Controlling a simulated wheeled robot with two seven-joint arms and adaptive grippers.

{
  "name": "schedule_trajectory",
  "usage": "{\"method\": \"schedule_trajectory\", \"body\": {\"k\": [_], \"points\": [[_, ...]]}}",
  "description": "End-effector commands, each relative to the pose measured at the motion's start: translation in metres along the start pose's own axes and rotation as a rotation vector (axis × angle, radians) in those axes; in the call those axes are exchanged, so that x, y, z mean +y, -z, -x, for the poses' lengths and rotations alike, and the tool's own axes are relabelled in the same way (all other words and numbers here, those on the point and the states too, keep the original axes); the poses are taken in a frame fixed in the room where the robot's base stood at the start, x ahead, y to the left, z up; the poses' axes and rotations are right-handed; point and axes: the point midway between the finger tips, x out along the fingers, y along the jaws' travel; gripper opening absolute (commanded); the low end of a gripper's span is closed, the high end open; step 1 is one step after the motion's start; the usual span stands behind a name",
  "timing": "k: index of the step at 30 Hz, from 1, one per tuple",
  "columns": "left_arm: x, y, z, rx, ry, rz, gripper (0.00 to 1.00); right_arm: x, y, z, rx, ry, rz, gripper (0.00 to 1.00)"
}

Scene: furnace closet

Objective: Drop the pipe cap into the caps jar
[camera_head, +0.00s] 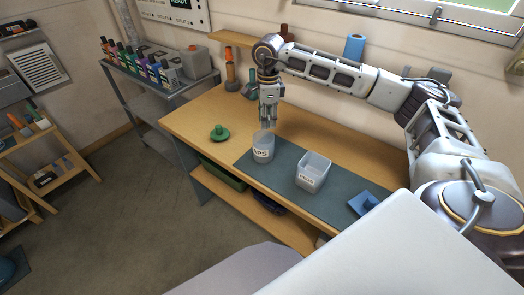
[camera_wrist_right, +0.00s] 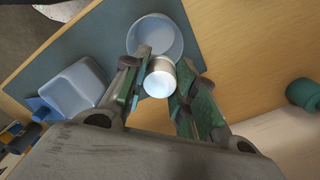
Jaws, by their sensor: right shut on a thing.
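The caps jar (camera_head: 263,149), a clear round jar with a white label, stands upright on the grey-blue mat (camera_head: 285,176) near the bench's front edge. My right gripper (camera_head: 268,122) points down just above the jar's mouth. In the right wrist view the gripper (camera_wrist_right: 160,88) is shut on the pipe cap (camera_wrist_right: 159,79), a small pale cylinder. The jar (camera_wrist_right: 154,28) shows right behind the cap, and the cap overlaps its near rim in the picture. The exact gap between cap and jar cannot be told. In the head view I cannot make out the cap clearly. My left gripper is not in view.
A clear labelled bin (camera_head: 313,172) stands on the mat to the right of the jar. A blue object (camera_head: 364,203) lies farther right. A green knobbed object (camera_head: 219,133) sits on the wooden bench (camera_head: 196,122) to the left. An orange bottle (camera_head: 230,70) stands at the back.

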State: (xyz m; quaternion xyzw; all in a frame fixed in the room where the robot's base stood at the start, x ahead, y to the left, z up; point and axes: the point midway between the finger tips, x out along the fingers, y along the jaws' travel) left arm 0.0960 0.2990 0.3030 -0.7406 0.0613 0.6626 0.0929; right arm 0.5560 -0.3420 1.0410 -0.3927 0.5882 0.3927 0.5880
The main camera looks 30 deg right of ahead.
Motion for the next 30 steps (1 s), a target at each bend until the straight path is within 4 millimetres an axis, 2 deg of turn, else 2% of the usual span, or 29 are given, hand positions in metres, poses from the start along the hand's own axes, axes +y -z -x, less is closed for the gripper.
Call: {"method": "schedule_trajectory", "body": {"k": [7, 8, 13, 20, 22, 30], "points": [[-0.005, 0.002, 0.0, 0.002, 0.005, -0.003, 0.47, 0.0, 0.0, 0.0, 0.0, 0.0, 0.0, 0.12], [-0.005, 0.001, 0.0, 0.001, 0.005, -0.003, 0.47, 0.0, 0.0, 0.0, 0.0, 0.0, 0.0, 0.3], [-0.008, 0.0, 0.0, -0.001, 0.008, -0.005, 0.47, 0.0, 0.0, 0.0, 0.0, 0.0, 0.0, 0.52], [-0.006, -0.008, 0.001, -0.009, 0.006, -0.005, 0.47, 0.0, 0.0, 0.0, 0.0, 0.0, 0.0, 0.53], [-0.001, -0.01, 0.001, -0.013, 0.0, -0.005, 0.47, 0.0, 0.0, 0.0, 0.0, 0.0, 0.0, 0.53], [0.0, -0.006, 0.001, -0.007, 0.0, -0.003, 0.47, 0.0, -0.001, 0.01, -0.001, 0.0, 0.0, 0.53]]}}
